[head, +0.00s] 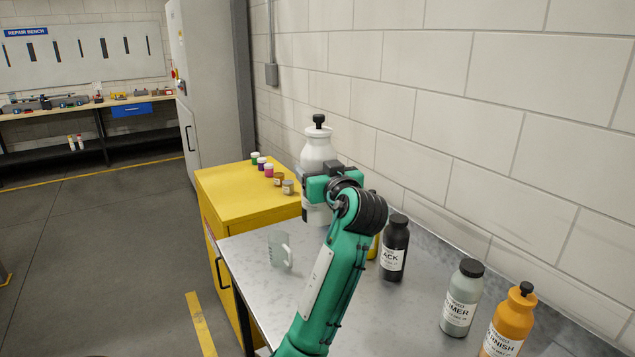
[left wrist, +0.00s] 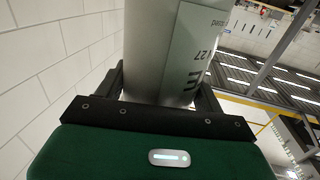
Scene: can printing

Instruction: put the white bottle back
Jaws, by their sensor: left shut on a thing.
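The white bottle (head: 318,148) with a black cap is upright at the far end of the grey metal table in the head view. My left gripper (head: 318,186) is shut on its body, and my green arm hides part of it. In the left wrist view the bottle (left wrist: 160,50) stands between the two black fingers (left wrist: 160,90), with part of its label showing. I cannot tell whether its base touches the table. My right gripper is not in view.
On the grey table (head: 245,245) stand a clear measuring cup (head: 279,249), a black bottle (head: 394,248), a grey primer bottle (head: 461,298) and an orange varnish bottle (head: 508,322). A yellow bottle (head: 373,246) is mostly hidden behind my arm. A yellow cabinet (head: 235,200) holds several small jars.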

